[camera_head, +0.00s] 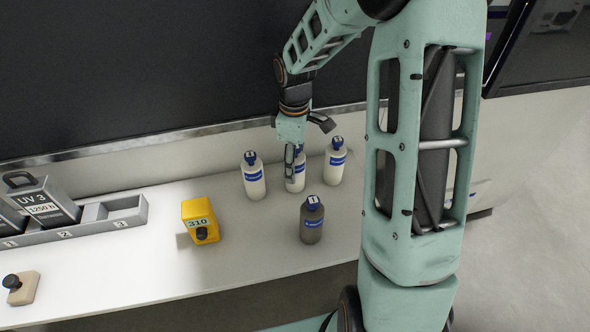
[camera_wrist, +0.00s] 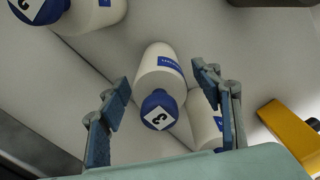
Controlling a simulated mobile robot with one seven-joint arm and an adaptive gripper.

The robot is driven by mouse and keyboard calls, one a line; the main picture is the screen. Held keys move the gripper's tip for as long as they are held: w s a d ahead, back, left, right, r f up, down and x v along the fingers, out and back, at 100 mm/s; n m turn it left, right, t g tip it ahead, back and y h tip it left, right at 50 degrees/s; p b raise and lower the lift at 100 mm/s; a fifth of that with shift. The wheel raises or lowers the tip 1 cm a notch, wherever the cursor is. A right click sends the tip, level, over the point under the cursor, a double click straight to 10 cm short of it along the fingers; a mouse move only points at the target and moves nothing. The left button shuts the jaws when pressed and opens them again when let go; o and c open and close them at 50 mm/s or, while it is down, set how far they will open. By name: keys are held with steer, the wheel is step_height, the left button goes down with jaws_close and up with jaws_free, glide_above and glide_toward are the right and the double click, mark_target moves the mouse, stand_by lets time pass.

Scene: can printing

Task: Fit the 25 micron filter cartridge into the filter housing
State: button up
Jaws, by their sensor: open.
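No filter cartridge or filter housing can be made out in either view. My gripper (camera_head: 292,165) is low over the table at the middle white bottle (camera_head: 298,178), partly covering it. In the wrist view the two fingers (camera_wrist: 162,78) are apart, with a white bottle with a blue cap marked 3 (camera_wrist: 160,80) between them. The fingers do not appear closed on it. Another white bottle (camera_wrist: 207,125) is partly hidden behind the right finger.
White bottles stand left (camera_head: 254,178) and right (camera_head: 335,163) of my gripper, a dark grey bottle (camera_head: 312,222) in front. A yellow block marked 310 (camera_head: 200,220) is further left. A grey rack (camera_head: 125,212) holds UV cassettes (camera_head: 45,203). A beige block (camera_head: 22,290) lies front left.

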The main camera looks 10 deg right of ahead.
steer(key=c, duration=1.3)
steer(key=shift+r, duration=0.1)
steer(key=shift+c, duration=0.2)
